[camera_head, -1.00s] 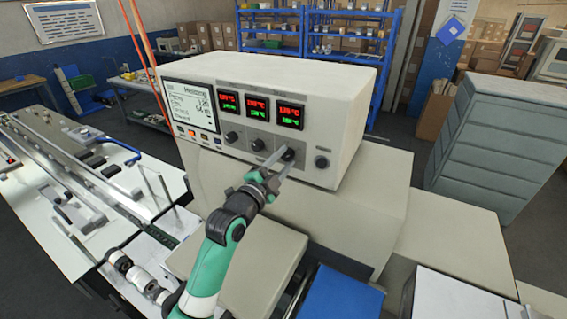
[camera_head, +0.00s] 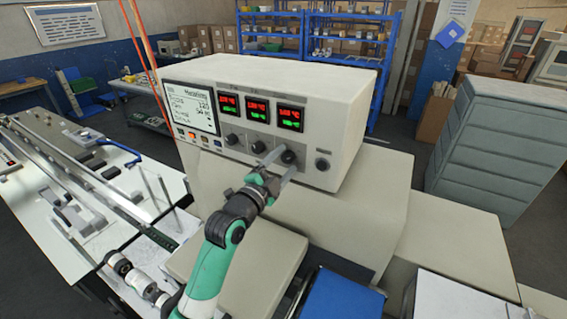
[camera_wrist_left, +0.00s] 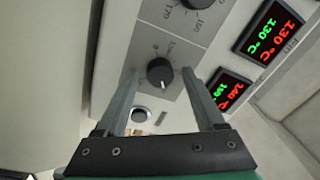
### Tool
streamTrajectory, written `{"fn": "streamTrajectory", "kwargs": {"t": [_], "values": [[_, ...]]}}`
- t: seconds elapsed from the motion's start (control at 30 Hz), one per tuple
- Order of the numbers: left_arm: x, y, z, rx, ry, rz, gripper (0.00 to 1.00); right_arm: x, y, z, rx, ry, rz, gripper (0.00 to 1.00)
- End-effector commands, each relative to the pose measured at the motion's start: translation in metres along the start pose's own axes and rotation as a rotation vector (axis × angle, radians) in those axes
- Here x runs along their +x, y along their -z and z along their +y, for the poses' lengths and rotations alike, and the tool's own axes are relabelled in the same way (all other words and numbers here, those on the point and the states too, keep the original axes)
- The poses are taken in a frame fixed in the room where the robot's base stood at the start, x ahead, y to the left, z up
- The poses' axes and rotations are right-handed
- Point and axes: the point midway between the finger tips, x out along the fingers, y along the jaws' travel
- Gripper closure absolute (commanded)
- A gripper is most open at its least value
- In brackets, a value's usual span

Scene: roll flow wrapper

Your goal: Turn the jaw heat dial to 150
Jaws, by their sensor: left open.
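The control box (camera_head: 345,105) carries a row of black dials under three red and green displays. My left gripper (camera_head: 286,161) is at the right-hand dial (camera_head: 289,157) of the row. In the left wrist view this dial (camera_wrist_left: 160,73) lies between the tips of my open left gripper (camera_wrist_left: 159,76), with a gap on both sides. Its white pointer mark faces down in that view. The scale is partly hidden and its name is unreadable. The display beside it (camera_wrist_left: 229,90) is only partly legible. My right gripper is not in view.
A round button (camera_head: 322,164) sits right of the dials. A lit status screen (camera_head: 190,107) is at the box's left. A grey cabinet (camera_head: 490,145) stands at right.

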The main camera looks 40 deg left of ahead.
Motion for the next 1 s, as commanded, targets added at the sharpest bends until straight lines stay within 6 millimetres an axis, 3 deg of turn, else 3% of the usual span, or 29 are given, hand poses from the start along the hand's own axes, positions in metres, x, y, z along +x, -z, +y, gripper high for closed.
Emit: {"fn": "streamTrajectory", "kwargs": {"t": [0.27, 0.7, 1.0], "values": [[-0.019, -0.001, 0.0, 0.0, 0.001, 0.0, 0.29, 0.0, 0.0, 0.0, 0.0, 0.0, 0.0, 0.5], [-0.107, -0.001, 0.0, -0.001, 0.001, 0.0, 0.29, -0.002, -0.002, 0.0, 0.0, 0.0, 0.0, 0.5], [-0.117, 0.0, 0.0, 0.0, -0.001, 0.0, 0.29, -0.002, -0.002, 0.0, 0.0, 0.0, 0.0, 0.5]]}}
